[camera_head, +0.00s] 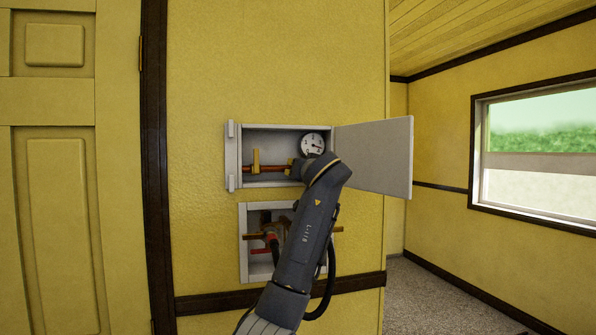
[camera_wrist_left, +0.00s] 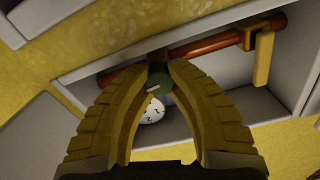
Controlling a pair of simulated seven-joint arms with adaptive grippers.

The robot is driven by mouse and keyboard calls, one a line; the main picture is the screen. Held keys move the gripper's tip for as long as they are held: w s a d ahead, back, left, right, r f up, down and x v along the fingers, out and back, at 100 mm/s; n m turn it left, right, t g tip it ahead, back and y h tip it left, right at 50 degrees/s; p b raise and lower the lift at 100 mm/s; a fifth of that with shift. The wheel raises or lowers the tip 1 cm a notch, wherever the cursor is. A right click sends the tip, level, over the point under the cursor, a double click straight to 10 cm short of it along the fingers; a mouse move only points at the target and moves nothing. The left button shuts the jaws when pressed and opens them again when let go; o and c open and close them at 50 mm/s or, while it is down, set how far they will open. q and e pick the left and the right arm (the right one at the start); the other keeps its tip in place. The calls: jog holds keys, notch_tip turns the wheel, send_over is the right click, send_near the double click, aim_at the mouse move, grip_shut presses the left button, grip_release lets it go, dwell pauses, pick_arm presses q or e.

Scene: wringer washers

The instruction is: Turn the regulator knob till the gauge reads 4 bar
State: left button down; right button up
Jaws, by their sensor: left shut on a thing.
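The regulator knob (camera_wrist_left: 160,84) is dark green with a pale mark, seen between my left fingertips in the left wrist view. My left gripper (camera_wrist_left: 158,68) is shut on it, its two ribbed yellow fingers on either side. In the head view my arm's wrist hides the knob and most of the gripper. The round white gauge (camera_head: 312,144) is in the upper wall box, just above my wrist. It also shows partly between the fingers in the left wrist view (camera_wrist_left: 152,112). Its dial is too small to read surely. My right gripper is not in view.
The upper wall box (camera_head: 243,145) holds a copper-red pipe (camera_wrist_left: 205,47) with a yellow lever (camera_wrist_left: 263,59). Its grey door (camera_head: 376,155) stands open to the right. A lower recess (camera_head: 245,262) with red pipework is partly behind my arm.

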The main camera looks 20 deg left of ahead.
pick_arm(q)
jog(key=shift+r, duration=0.2)
jog(key=c, duration=1.1)
grip_release()
jog(key=shift+f, duration=0.1)
jog(key=shift+s+d, duration=0.1)
jog(key=v, duration=1.1)
jog(key=shift+s+d, duration=0.25)
jog(key=shift+s, duration=0.1)
jog(key=shift+c, duration=0.3)
